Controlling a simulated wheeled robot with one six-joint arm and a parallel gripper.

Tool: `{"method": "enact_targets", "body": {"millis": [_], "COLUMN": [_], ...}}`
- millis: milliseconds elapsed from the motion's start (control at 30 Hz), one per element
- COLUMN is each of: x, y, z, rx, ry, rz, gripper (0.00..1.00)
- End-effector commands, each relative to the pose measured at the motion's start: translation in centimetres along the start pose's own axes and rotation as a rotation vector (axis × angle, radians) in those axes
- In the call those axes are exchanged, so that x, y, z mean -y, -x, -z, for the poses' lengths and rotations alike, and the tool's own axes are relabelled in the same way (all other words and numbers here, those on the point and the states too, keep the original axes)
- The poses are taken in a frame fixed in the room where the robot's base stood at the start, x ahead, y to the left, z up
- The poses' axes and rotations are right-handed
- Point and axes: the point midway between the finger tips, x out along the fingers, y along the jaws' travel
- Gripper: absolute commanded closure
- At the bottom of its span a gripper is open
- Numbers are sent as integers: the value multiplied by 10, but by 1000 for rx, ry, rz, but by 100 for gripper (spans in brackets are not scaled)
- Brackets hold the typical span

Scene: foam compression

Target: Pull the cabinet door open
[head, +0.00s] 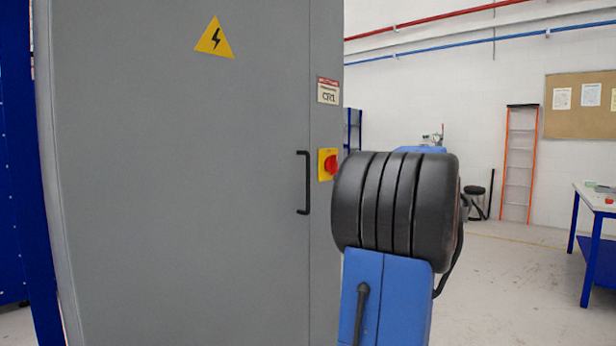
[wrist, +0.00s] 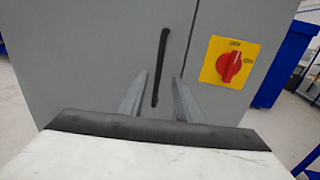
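The grey cabinet door (head: 180,170) stands shut in the head view, with a black vertical bar handle (head: 307,182) near its right edge. In the wrist view the handle (wrist: 161,65) runs between and beyond the two grey fingers of my gripper (wrist: 160,85). The fingers are apart, one on each side of the handle's lower part, with a gap to it on both sides. In the head view my arm hides the gripper. The wrist view does not clearly show how deep the handle sits between the fingers.
A red rotary switch on a yellow plate (head: 328,164) sits on the frame right of the handle, close to my gripper. A blue-legged table (head: 597,205) stands at the far right. The floor (head: 500,290) between is clear.

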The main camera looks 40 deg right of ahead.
Motion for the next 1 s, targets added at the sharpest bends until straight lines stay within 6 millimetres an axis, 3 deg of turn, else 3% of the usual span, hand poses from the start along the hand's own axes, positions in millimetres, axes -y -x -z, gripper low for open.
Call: {"method": "enact_targets", "body": {"millis": [600, 800, 1000], "x": [-1, 0, 0], "y": [-100, -123, -134], "z": [1, 0, 0], "rx": [-1, 0, 0], "ry": [0, 0, 1], "rz": [-3, -1, -1], "gripper": [69, 69, 69]}}
